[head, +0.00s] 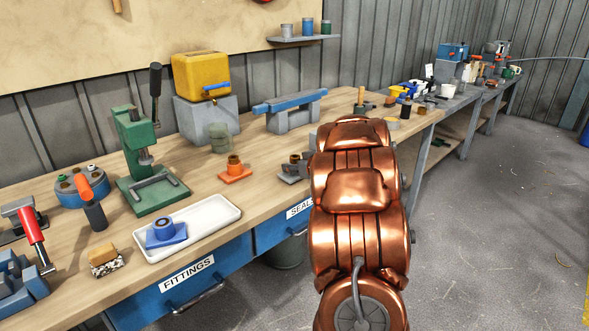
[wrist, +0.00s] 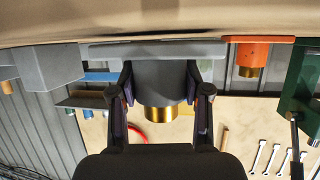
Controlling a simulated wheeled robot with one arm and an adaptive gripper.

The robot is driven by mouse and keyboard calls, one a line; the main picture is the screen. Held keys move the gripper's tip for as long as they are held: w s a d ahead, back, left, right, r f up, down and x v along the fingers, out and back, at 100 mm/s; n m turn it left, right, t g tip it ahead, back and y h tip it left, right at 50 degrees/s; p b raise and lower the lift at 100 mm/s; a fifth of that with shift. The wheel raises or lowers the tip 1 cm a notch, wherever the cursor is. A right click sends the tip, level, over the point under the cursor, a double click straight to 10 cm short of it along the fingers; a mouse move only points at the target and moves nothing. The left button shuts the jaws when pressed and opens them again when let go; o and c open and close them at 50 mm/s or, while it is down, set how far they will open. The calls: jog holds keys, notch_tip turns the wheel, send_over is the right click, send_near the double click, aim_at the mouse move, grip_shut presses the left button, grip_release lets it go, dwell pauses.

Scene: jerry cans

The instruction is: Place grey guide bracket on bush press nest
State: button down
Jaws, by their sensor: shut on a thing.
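The grey guide bracket (wrist: 155,72) has a flat flange, a round grey body and a brass bush. My gripper (wrist: 160,92) is shut on the round body, one finger on each side. The wrist view is upside down; the flange is at or very near the bench top, and I cannot tell if it touches. In the head view the bracket (head: 290,178) shows beside my copper arm, which hides part of it and most of the gripper. The green bush press (head: 137,140) stands further left, its nest (head: 154,190) empty between low grey rails on the base.
An orange bracket (head: 236,171) with a brass bush sits between the grey bracket and the press. A white tray (head: 196,236) with a blue bracket (head: 165,234) is in front of the press. A green translucent jar (head: 219,138) and a blue-topped grey stand (head: 290,112) are behind.

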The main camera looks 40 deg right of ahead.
aim_at(296, 159)
jog(key=shift+s+a+r, duration=0.15)
jog(key=shift+a+r, duration=0.05)
jog(key=shift+r, duration=0.55)
jog(key=shift+s+a+r, duration=0.15)
jog(key=shift+r, duration=0.6)
jog(key=s+a+r, duration=0.1)
jog(key=s+a, duration=0.7)
jog(key=a, duration=0.4)
jog(key=shift+s+a+r, duration=0.2)
jog(key=shift+s, duration=0.05)
jog(key=w+a+r+p, duration=0.3)
jog(key=w+a+p, duration=0.1)
jog(key=a, duration=0.6)
jog(key=w+a+r+h+p, duration=0.1)
jog(key=w+a+r+p, duration=0.2)
jog(key=w+a, duration=0.3)
jog(key=w+a+r+m+p, duration=0.1)
jog(key=w+a+r+p, duration=0.3)
jog(key=a, duration=1.1)
jog(key=shift+w+r+p, duration=0.3)
jog(key=shift+w+r, duration=0.35)
jog(key=shift+r, duration=0.05)
